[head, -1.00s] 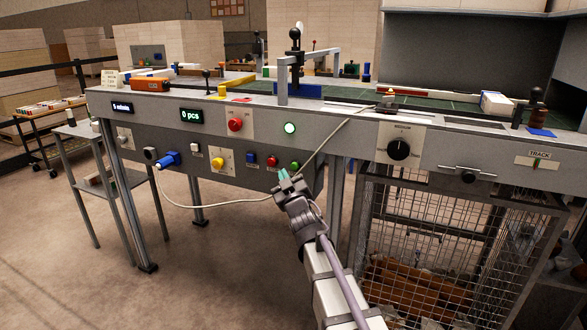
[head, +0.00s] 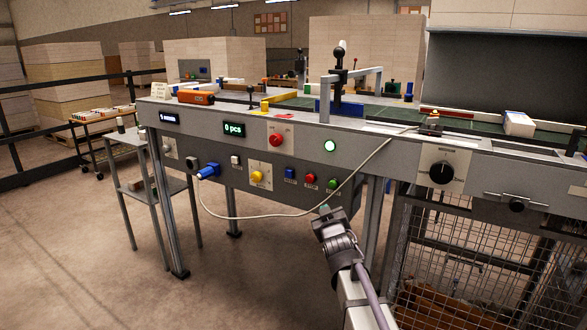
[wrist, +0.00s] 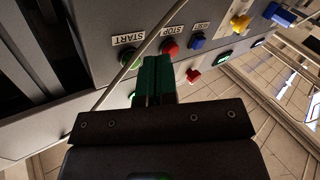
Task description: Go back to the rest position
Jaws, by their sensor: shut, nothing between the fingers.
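My gripper (head: 325,211) is in front of the machine's grey front panel, below and near the green START button (head: 333,182). Its fingers are shut and empty. In the wrist view the green fingertips of my gripper (wrist: 153,75) are closed together, with the panel behind them. The green START button (wrist: 131,62), the red STOP button (wrist: 170,48) and a blue button (wrist: 197,43) show close by, and the fingertips look apart from them. My arm reaches up from the bottom of the head view.
A white cable (head: 290,214) hangs in a loop from the blue plug (head: 208,171) up to the bench top, close to my gripper. A wire cage (head: 470,265) stands under the machine at the right. A small side table (head: 125,138) is at the left.

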